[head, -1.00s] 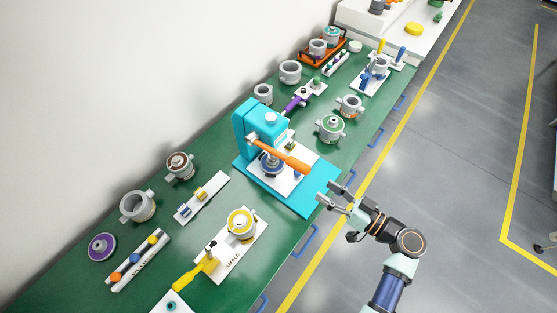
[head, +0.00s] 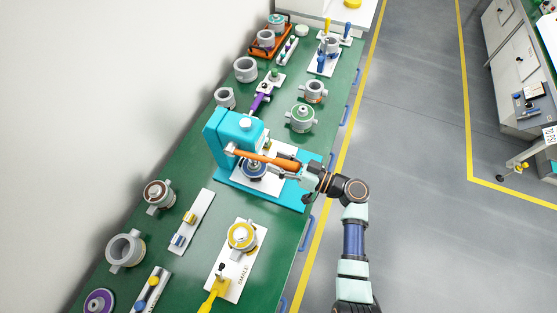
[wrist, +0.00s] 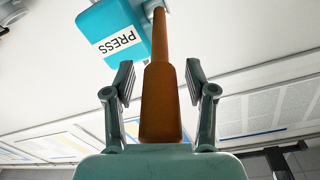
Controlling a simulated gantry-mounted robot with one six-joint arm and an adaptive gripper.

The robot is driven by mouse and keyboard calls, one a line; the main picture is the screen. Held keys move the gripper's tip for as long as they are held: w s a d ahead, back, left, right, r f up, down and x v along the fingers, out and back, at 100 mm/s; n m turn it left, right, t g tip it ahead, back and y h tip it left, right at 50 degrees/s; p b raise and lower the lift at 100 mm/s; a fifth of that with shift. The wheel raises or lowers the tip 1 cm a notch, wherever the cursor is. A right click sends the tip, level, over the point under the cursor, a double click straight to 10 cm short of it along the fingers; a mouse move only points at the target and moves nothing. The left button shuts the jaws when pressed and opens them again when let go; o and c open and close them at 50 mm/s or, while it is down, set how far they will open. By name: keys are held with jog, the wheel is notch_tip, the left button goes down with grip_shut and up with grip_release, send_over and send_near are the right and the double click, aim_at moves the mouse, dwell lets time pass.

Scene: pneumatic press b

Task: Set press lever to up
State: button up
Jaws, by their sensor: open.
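The teal press (head: 226,132) stands on its teal base on the green bench in the head view. Its orange lever (head: 262,158) reaches out from the press head to the right, toward my gripper (head: 292,167). A grey and blue part sits under the lever on the white plate. In the wrist view the press head (wrist: 112,32) with its "PRESS" label is at the top. The lever (wrist: 160,95) runs down between the two open fingers of my gripper (wrist: 160,80). Gaps show on both sides, so the fingers are around the lever but not closed on it.
A yellow-topped pot (head: 242,236) on a white plate stands in front of the press. A green-topped pot (head: 301,118) and a purple-handled tool (head: 261,97) are behind it. The floor right of the bench is clear near my arm.

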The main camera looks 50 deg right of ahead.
jog(key=shift+w, duration=0.1)
grip_shut()
jog(key=shift+a, duration=0.1)
dwell(0.3)
